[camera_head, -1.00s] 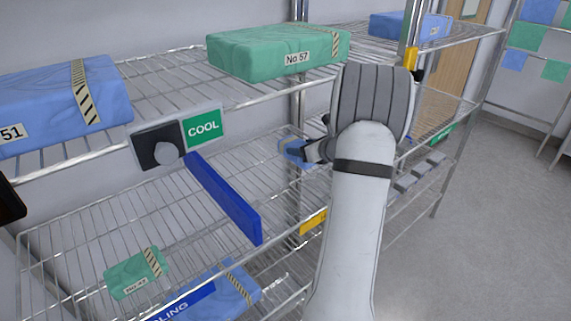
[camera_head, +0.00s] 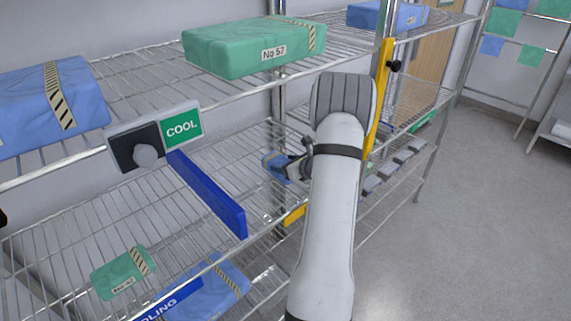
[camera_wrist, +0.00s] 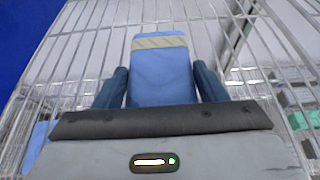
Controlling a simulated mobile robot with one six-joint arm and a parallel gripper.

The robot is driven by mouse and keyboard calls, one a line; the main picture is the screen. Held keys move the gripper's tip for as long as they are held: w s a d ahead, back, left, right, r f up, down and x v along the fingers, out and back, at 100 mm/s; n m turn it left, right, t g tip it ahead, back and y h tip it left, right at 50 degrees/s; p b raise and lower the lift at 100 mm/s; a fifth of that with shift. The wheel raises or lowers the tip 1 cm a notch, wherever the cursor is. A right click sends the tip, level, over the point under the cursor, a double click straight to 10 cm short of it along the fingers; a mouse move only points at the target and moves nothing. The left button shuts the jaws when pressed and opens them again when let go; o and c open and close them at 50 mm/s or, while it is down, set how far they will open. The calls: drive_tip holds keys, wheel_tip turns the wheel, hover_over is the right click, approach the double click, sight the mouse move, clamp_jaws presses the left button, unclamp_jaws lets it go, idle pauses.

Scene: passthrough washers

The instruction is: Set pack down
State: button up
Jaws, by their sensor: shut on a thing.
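A small blue pack (camera_wrist: 162,82) with a pale tape band lies between the two dark fingers of my gripper (camera_wrist: 160,74) in the wrist view. The fingers are shut on its sides. Wire shelf shows around and beyond it; I cannot tell whether the pack touches the wires. In the head view the blue pack (camera_head: 274,166) shows just left of my gripper (camera_head: 293,168), over the middle wire shelf (camera_head: 80,240), partly hidden by my gripper and arm.
A blue divider (camera_head: 210,195) stands left of my gripper, below a COOL sign (camera_head: 182,129). A green pack (camera_head: 255,48) and a large blue pack (camera_head: 35,105) lie above. A yellow upright strip (camera_head: 379,95) is close right of my arm. Wire left of the divider is bare.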

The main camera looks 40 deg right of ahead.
drive_tip(key=shift+f, duration=0.15)
drive_tip(key=o, duration=1.2)
drive_tip(key=shift+c, duration=0.2)
drive_tip(key=shift+r, duration=0.2)
drive_tip(key=a+b+v, duration=0.1)
drive_tip(key=b+v, duration=0.1)
drive_tip(key=v, duration=1)
drive_tip(key=shift+d, duration=0.45)
